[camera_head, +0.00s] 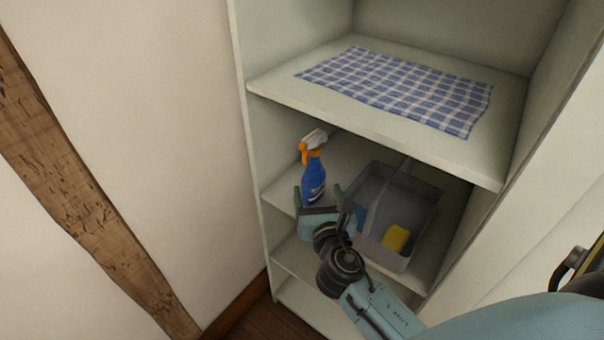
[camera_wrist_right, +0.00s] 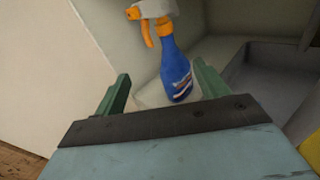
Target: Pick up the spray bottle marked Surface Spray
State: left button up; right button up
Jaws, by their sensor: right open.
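The spray bottle (camera_head: 314,180) has a blue body, a white head and an orange trigger and collar. It stands upright on a middle shelf, near the cabinet's left side. It also shows in the right wrist view (camera_wrist_right: 175,69), with a label too small to read. My right gripper (camera_head: 318,194) is open in front of the bottle, its two green fingers apart. In the right wrist view the bottle appears beyond and between the fingertips (camera_wrist_right: 160,79), with nothing held. My left gripper is not in view.
A grey divided bin (camera_head: 387,183) holding a yellow item (camera_head: 396,238) and something blue stands right of the bottle, close to my right gripper. The shelf above (camera_head: 390,128) carries a blue checked cloth (camera_head: 400,87). The cabinet's left side wall is close to the bottle.

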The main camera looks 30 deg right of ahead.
aim_at(311, 154)
jog(key=shift+n+t+h, duration=0.3)
jog(key=x, duration=0.2)
jog(key=r+x, duration=0.1)
jog(key=x, duration=0.4)
jog(key=shift+w+d+r, duration=0.3)
jog(key=shift+r, duration=0.1)
jog(key=shift+w+d+b, duration=0.2)
jog(key=shift+w+b, duration=0.1)
jog(key=shift+w, duration=0.25)
jog(key=x, duration=0.4)
jog(key=shift+w+d+f+b, duration=0.15)
jog(key=shift+w+f+b, duration=0.05)
jog(key=shift+w+b, duration=0.15)
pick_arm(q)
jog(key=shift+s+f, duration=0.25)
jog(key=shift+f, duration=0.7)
pick_arm(e)
jog(key=c, duration=0.4)
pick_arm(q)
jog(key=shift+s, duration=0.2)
pick_arm(e)
grip_shut()
jog(key=shift+r, duration=0.1)
